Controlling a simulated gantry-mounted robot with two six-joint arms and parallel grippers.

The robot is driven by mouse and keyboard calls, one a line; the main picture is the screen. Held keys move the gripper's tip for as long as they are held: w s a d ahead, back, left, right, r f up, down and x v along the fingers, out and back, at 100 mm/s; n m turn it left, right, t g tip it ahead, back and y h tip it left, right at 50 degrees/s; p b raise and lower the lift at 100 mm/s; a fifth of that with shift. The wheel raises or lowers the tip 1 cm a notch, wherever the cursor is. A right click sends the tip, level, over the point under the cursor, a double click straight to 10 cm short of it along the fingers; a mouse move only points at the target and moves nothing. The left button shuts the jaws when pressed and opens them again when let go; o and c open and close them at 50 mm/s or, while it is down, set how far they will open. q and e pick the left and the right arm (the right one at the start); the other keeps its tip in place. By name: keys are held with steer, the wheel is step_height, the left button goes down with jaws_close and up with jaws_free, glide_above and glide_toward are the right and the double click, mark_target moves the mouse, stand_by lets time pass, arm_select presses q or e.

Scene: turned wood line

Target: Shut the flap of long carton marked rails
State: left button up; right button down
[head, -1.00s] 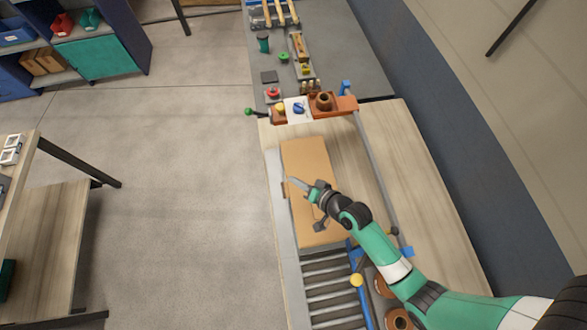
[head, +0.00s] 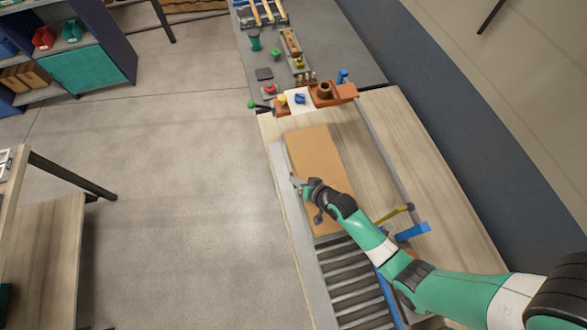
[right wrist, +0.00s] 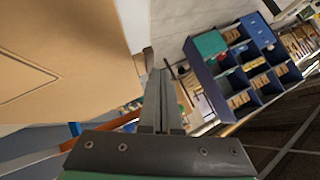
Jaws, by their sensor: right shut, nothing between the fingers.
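The long brown carton (head: 318,150) lies on the bench at the head of the roller conveyor. Its top looks flat in the head view; I cannot make out a raised flap or the rails marking. My right gripper (head: 296,181) is at the carton's left long edge, fingers shut and empty, with its wrist over the carton's near part. In the right wrist view the shut fingers (right wrist: 160,95) point past the carton's brown cardboard (right wrist: 70,50), which fills the left side and bears a thin angled line. I cannot tell whether they touch it. My left gripper is out of view.
Rollers (head: 350,285) run from the carton's near end. A rail with a blue block (head: 412,232) stands to its right. An orange tray (head: 335,94) with small parts is beyond the far end. Open floor (head: 180,180) lies to the left.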

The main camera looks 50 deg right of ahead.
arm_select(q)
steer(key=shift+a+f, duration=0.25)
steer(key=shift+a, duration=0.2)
arm_select(e)
steer(key=shift+f, duration=0.65)
steer(key=shift+a, duration=0.1)
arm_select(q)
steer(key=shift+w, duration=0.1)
arm_select(e)
steer(key=shift+f, duration=0.1)
steer(key=shift+s+d+f+b, duration=0.45)
steer(key=shift+f+b, duration=0.15)
steer(key=shift+b, duration=0.05)
steer(key=shift+d+r+p, duration=0.1)
steer(key=shift+r+p, duration=0.25)
steer(key=r+p, duration=0.1)
steer(key=r, duration=0.1)
steer(key=r+p, duration=0.3)
steer(key=shift+w+r+p, duration=0.25)
steer(key=shift+r+p, duration=0.15)
arm_select(q)
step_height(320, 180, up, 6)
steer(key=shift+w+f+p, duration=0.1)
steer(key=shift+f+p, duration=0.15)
steer(key=shift+p, duration=0.25)
arm_select(e)
steer(key=s+a+r, duration=0.4)
steer(key=s+r, duration=0.1)
steer(key=r, duration=0.1)
steer(key=shift+s, duration=0.3)
